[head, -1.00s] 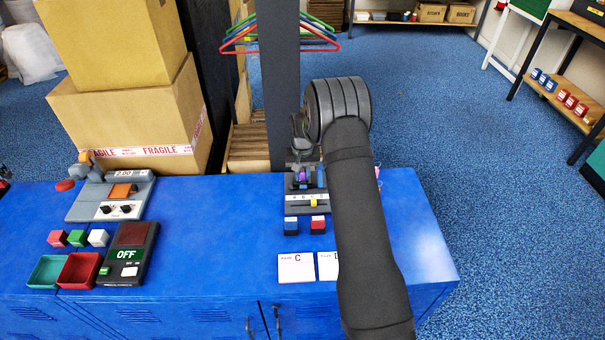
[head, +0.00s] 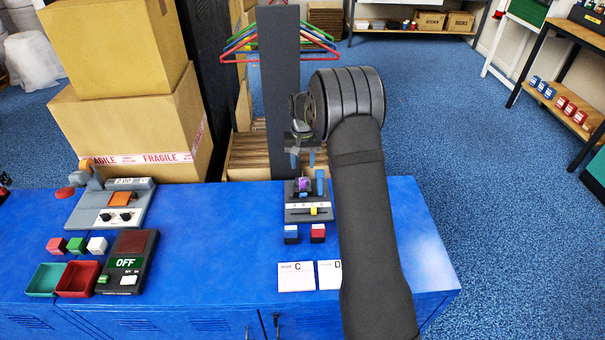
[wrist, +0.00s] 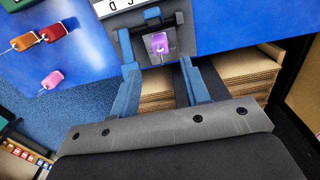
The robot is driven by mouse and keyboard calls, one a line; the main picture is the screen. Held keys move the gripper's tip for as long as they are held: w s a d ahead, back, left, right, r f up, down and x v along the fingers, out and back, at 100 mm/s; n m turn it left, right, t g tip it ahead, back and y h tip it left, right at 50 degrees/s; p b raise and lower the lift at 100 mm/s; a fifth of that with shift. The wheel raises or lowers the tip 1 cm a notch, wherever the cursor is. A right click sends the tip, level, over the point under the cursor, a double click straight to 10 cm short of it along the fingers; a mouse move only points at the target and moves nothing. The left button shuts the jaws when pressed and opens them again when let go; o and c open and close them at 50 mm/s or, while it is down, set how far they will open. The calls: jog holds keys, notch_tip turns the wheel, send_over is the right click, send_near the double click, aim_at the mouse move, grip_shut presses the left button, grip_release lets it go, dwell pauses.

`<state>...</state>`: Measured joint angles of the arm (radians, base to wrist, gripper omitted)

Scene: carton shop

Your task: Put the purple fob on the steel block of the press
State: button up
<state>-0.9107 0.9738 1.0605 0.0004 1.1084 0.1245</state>
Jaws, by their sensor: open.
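The press (head: 309,212) stands near the back edge of the blue cabinet top. The purple fob (head: 303,184) is at the press. In the wrist view the purple fob (wrist: 159,41) rests on the grey steel block (wrist: 178,46) of the press, its small ring toward me. My gripper (head: 303,160) is above the press in the head view. In the wrist view my gripper (wrist: 163,70) is open, its two blue fingers apart and empty, clear of the fob.
A red fob (wrist: 54,31), an orange fob (wrist: 23,41) and a pink fob (wrist: 53,78) lie on the cabinet beside the press. Blue and red cubes (head: 291,234) and cards (head: 297,277) lie in front. A dark post (head: 281,90) stands behind. The cabinet's middle is clear.

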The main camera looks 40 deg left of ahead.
aim_at(302, 179)
jog(key=shift+r, duration=1.4)
notch_tip(302, 179, down, 12)
jog(key=shift+r, duration=1.75)
